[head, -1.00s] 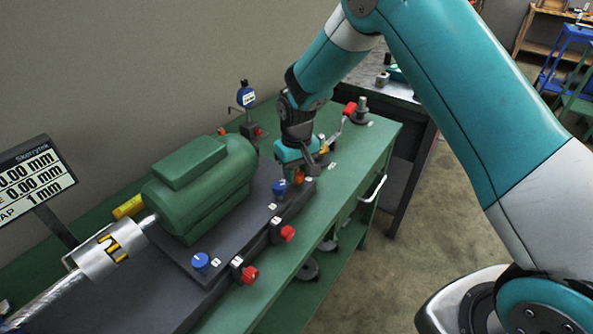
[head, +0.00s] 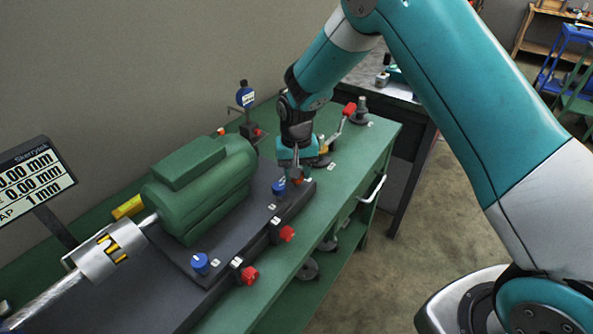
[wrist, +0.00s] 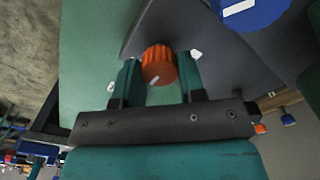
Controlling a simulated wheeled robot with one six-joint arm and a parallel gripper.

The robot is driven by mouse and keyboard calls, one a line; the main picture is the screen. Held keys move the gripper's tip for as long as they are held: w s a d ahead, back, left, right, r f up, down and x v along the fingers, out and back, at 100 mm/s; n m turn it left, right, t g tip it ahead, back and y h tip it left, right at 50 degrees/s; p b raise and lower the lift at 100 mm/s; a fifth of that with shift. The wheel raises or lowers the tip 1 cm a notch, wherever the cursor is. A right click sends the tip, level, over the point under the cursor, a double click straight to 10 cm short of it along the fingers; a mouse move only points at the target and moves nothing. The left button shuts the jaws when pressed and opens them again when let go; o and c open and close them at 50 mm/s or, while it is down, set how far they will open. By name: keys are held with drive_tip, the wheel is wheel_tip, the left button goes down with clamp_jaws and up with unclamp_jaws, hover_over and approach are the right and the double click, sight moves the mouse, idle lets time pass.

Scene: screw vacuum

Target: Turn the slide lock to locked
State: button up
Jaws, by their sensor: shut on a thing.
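An orange ribbed knob, which looks like the slide lock (wrist: 159,65), stands at the end of the dark base plate. A white mark shows on its top. My gripper (wrist: 160,60) is shut on this knob, with one teal finger on each side. In the head view, my gripper (head: 297,172) points down at the plate's far right end and mostly hides the knob. I cannot read a locked or unlocked label.
A blue knob (head: 279,187) stands close to my gripper, with a red knob (head: 287,233) on the plate's front side. The green motor (head: 200,185) is to the left. A red-handled crank (head: 349,109) stands behind to the right.

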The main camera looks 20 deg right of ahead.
drive_tip(key=o, duration=0.9)
drive_tip(key=shift+o, duration=0.2)
drive_tip(key=shift+r, duration=0.1)
wheel_tip(320, 180, up, 17)
drive_tip(key=b, duration=0.1)
drive_tip(key=shift+r+b, duration=0.15)
drive_tip(key=shift+b, duration=0.2)
drive_tip(key=shift+a, duration=0.1)
